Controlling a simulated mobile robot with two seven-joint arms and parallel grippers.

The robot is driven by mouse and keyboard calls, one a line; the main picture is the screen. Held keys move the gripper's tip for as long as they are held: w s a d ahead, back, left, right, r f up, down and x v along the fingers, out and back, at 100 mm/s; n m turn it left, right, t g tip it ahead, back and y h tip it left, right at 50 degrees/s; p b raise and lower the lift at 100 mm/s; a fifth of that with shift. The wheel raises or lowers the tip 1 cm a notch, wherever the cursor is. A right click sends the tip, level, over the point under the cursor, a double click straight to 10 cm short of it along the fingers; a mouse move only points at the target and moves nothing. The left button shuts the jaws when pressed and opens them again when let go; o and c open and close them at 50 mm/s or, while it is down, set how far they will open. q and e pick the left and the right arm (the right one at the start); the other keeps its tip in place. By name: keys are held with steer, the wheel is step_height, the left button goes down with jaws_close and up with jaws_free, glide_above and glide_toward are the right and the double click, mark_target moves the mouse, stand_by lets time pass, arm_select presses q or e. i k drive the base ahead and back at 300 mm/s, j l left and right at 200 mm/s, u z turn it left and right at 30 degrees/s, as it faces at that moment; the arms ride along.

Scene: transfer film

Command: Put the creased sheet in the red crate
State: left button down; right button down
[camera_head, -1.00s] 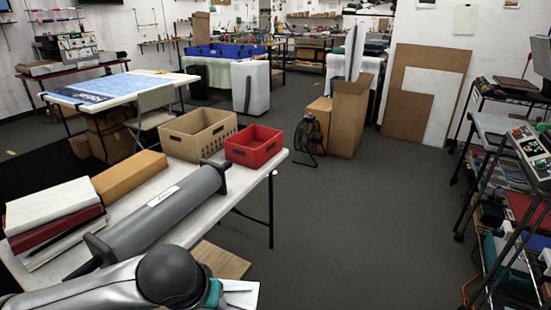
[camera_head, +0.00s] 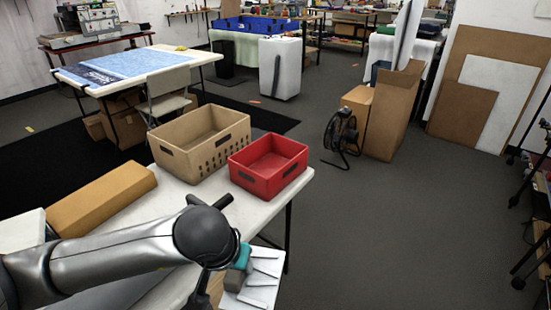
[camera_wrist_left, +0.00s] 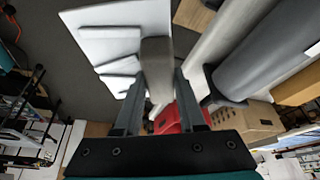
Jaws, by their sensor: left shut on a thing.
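The creased sheet (camera_head: 264,274) is white with several raised folds, at the bottom of the head view, just right of my left gripper (camera_head: 236,278). In the left wrist view the sheet (camera_wrist_left: 98,42) hangs beyond the fingers, next to a grey-brown block-like part between them. My left gripper (camera_wrist_left: 158,100) is shut on the sheet; the exact contact is hard to see. The red crate (camera_head: 246,184) stands on the white table's corner, farther back than the gripper, and looks empty. It also shows partly hidden behind the fingers in the wrist view (camera_wrist_left: 196,113). My right gripper is not in view.
A tan crate (camera_head: 180,165) stands against the red crate's left side on the white table (camera_head: 200,202). A brown box (camera_head: 100,198) lies farther left. Open floor (camera_head: 400,230) lies to the right, with a black fan (camera_head: 341,138).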

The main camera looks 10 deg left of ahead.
mark_target(270, 173)
steer(key=i+j, duration=0.1)
steer(key=i, duration=1.6)
steer(key=l+z, duration=0.05)
steer(key=l, duration=0.05)
